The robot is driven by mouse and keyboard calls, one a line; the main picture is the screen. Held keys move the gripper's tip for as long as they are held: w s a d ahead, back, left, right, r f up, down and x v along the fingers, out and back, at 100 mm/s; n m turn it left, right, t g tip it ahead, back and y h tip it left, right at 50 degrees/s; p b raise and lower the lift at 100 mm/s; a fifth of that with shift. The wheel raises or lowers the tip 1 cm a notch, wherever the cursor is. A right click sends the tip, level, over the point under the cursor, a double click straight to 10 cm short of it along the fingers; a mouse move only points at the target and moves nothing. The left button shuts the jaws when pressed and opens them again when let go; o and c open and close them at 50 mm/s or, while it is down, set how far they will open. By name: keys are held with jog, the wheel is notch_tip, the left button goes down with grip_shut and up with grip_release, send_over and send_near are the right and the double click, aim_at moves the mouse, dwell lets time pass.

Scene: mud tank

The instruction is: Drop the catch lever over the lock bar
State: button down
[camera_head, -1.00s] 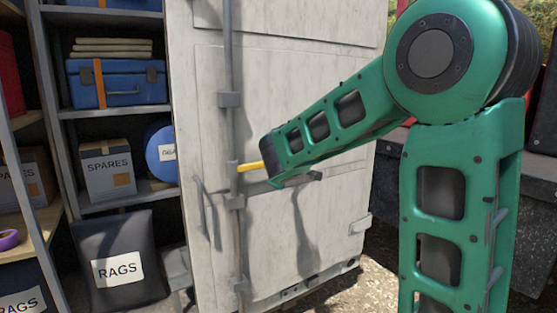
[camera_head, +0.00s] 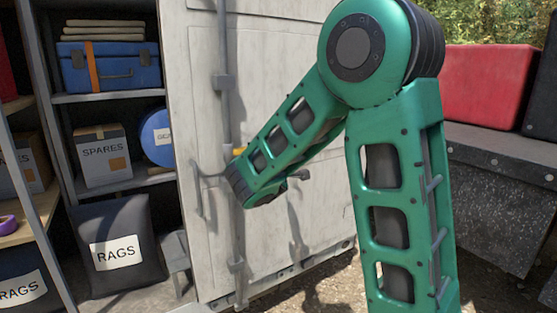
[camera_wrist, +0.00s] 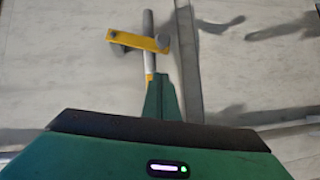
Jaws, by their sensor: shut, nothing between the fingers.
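The yellow catch lever (camera_wrist: 135,42) shows in the wrist view, lying nearly level against the pale door. A slim grey bar (camera_wrist: 149,63), which looks like the lock bar, crosses it there; I cannot tell whether the lever is hooked over it. In the head view only a small yellow piece (camera_head: 240,151) shows beside the door's upright rod; my arm covers the rest. My gripper (camera_wrist: 161,77) is shut and empty, its tip just below the lever, close to the bar's lower end. Whether it touches the bar is unclear. The head view hides its fingertips.
The pale door (camera_head: 203,60) carries a long upright rod (camera_head: 224,110) and a dark handle (camera_head: 299,175) right of my wrist. Shelves at left hold a blue toolbox (camera_head: 110,68) and a spares box (camera_head: 102,157). A black rags bag (camera_head: 118,240) stands below.

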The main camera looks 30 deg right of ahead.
jog(key=f+v, duration=0.1)
jog(key=v, duration=0.8)
jog(key=shift+s+r, duration=0.2)
jog(key=shift+r, duration=0.25)
jog(key=shift+d, duration=0.15)
jog(key=s+d+f+m+g+y, duration=0.1)
jog(key=s+d+f+m+g, duration=0.45)
jog(key=s, duration=0.25)
jog(key=s+d+f+m+g, duration=0.4)
jog(key=s+d+f+m, duration=0.1)
jog(key=s+d, duration=0.25)
jog(key=s+a+f+m+g+y, duration=0.2)
jog(key=s+a+y, duration=0.2)
jog(key=s, duration=0.6)
jog(key=s+a+f+m+g+y, duration=0.2)
jog(key=s+a+m+y, duration=0.1)
jog(key=s, duration=0.7)
jog(key=shift+s+a+m+g+y, duration=0.4)
jog(key=shift+a+y, duration=0.2)
jog(key=shift+a, duration=0.4)
jog(key=shift+a, duration=0.1)
